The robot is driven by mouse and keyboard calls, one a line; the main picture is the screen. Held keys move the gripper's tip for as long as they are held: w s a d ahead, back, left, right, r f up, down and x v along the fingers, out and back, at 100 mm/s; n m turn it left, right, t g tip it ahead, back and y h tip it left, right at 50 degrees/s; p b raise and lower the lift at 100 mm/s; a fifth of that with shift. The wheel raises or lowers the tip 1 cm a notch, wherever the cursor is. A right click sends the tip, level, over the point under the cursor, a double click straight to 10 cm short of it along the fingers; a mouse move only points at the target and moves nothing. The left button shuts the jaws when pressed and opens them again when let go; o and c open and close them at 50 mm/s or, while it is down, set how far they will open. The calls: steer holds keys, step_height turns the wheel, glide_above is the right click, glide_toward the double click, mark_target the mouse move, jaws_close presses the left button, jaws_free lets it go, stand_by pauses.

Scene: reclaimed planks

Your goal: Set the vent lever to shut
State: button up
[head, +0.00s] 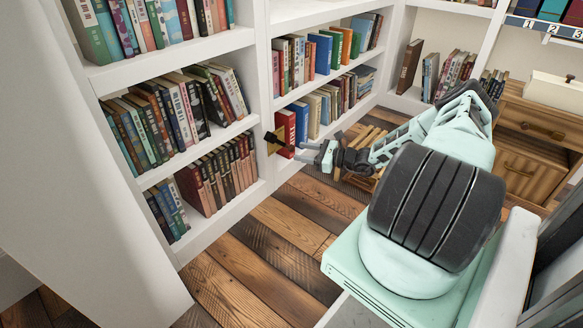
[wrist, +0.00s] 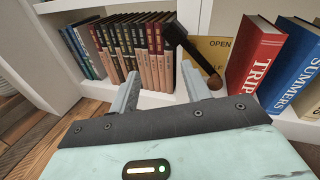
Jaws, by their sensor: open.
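In the head view the lever (head: 271,137) is a small dark shape at the bookcase upright. My gripper (wrist: 160,78) is open and empty, its right finger just left of and below the lever, with no clear contact. In the head view my gripper (head: 318,152) is right of the plate.
Dark red and brown books (wrist: 150,50) stand on the shelf behind the fingers. A red book (wrist: 255,55) and a blue book (wrist: 293,65) stand close right of the plate. A wooden slatted item (head: 365,140) lies under my arm. The plank floor (head: 250,260) is clear in front.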

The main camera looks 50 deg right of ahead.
mark_target(293, 149)
steer(key=s+d+f+m+t+h+b, duration=0.25)
steer(key=s+d+f+m+h, duration=0.25)
steer(key=d+f, duration=0.35)
steer(key=shift+g, duration=0.25)
steer(key=w+b, duration=0.2)
steer(key=w, duration=0.3)
steer(key=w+a+b, duration=0.1)
steer(key=w+b, duration=0.2)
steer(key=w, duration=0.3)
steer(key=w+b, duration=0.3)
steer(key=w, duration=0.2)
steer(key=shift+w+a+f, duration=0.15)
steer(key=shift+a+f, duration=0.05)
steer(key=shift+a, duration=0.2)
steer(key=shift+w+r+b, duration=0.2)
steer(key=shift+w+b, duration=0.2)
steer(key=shift+w, duration=0.2)
